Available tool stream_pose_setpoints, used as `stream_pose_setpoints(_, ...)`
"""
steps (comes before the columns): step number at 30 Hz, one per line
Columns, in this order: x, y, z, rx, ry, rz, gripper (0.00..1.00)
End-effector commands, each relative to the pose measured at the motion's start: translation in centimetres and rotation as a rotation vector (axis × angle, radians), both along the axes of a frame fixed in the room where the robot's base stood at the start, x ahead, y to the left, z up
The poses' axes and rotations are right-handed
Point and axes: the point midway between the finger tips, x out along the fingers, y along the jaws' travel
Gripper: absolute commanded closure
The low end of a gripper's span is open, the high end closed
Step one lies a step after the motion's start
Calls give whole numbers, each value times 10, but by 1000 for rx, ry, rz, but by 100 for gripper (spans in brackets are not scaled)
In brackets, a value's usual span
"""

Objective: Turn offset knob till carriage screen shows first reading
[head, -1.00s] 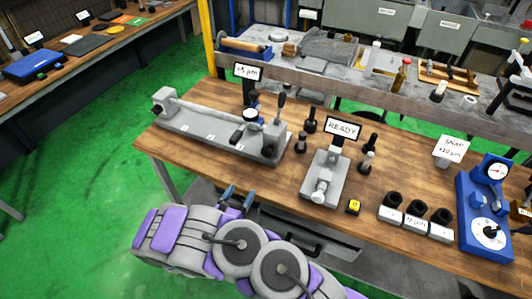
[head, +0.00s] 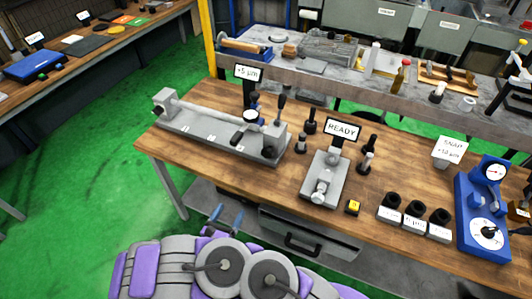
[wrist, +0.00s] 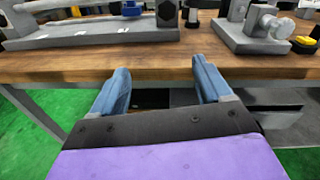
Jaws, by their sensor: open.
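A small black-framed screen reading "+5 µm" (head: 248,73) stands over the carriage with a round dial (head: 250,115) on the long grey bench fixture (head: 185,128). A dark round knob (head: 269,151) is at the fixture's right end; I cannot tell whether it is the offset knob. A white-faced rotary dial (head: 488,232) is low on the blue gauge stand (head: 465,215) at the right. My gripper (head: 227,218) is open and empty, below and in front of the bench's front edge. Its two blue fingers also show apart in the wrist view (wrist: 162,86).
A grey fixture (head: 322,182) with a "READY" screen (head: 342,129) stands mid-bench, with a yellow button block (head: 352,207) beside it. Several black-topped labelled blocks (head: 414,220) stand further right. A "SNAP +10 µm" sign (head: 449,151) is behind them.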

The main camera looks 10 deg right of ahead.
Motion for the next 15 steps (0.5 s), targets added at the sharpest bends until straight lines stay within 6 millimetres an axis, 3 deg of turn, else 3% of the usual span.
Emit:
stream_pose_setpoints(9, -52, 37, 3, 2, 1, 2, 22)
stream_pose_setpoints(15, -67, 49, 4, 4, 1, 0, 22)
